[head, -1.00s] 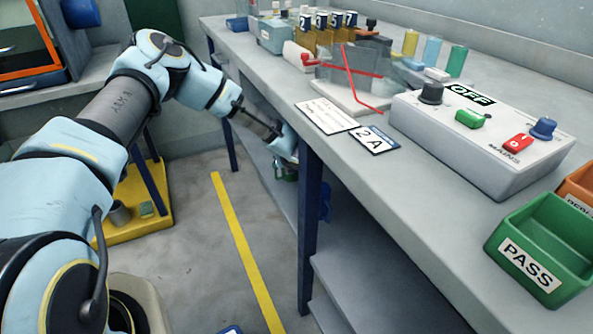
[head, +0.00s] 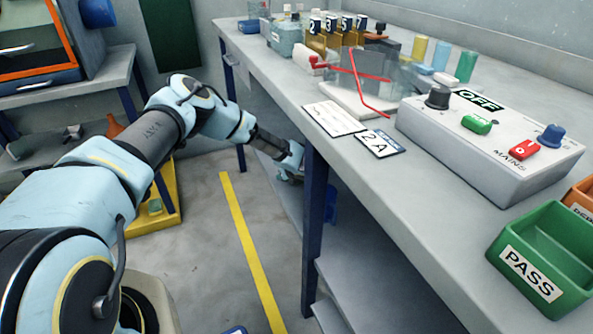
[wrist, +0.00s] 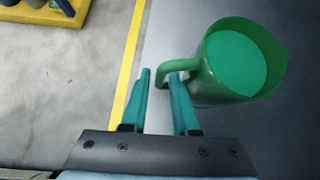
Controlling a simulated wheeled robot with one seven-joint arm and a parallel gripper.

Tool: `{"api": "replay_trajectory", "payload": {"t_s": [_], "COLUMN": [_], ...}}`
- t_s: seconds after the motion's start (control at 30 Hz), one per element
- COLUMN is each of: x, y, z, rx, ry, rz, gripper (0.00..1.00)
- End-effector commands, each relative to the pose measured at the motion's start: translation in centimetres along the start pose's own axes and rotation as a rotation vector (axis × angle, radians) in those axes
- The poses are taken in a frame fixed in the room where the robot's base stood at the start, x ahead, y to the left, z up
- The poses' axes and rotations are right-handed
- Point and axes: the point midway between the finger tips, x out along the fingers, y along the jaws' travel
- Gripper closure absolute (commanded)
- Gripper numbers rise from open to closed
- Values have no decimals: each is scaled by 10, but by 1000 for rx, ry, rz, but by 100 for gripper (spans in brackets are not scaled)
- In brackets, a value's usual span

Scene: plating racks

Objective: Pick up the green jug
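The green jug (wrist: 236,62) stands at the upper right of the wrist view, seen from above, with green inside its rim. Its handle (wrist: 178,67) points left towards my gripper (wrist: 160,76). My gripper is open, and the outer bend of the handle shows between its two teal fingertips. I cannot tell whether a finger touches it. In the head view my gripper (head: 287,176) is low beside the bench, at the lower shelf behind the blue leg. The jug cannot be made out there.
The bench (head: 300,83) stands above the lower shelf (head: 365,285), and its blue leg (head: 313,230) is close to my gripper. On top are a control box (head: 480,140) and a green PASS bin (head: 540,262). The floor with the yellow line (head: 250,255) is clear.

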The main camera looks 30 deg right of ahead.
Motion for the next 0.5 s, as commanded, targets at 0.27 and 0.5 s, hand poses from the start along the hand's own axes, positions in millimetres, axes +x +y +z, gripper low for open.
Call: {"api": "replay_trajectory", "payload": {"t_s": [0.27,0.5], "x": [11,10], "y": [0,0], "z": [0,0], "rx": [2,2], "ry": [-1,-1], "rz": [-1,-1], "gripper": [72,90]}}
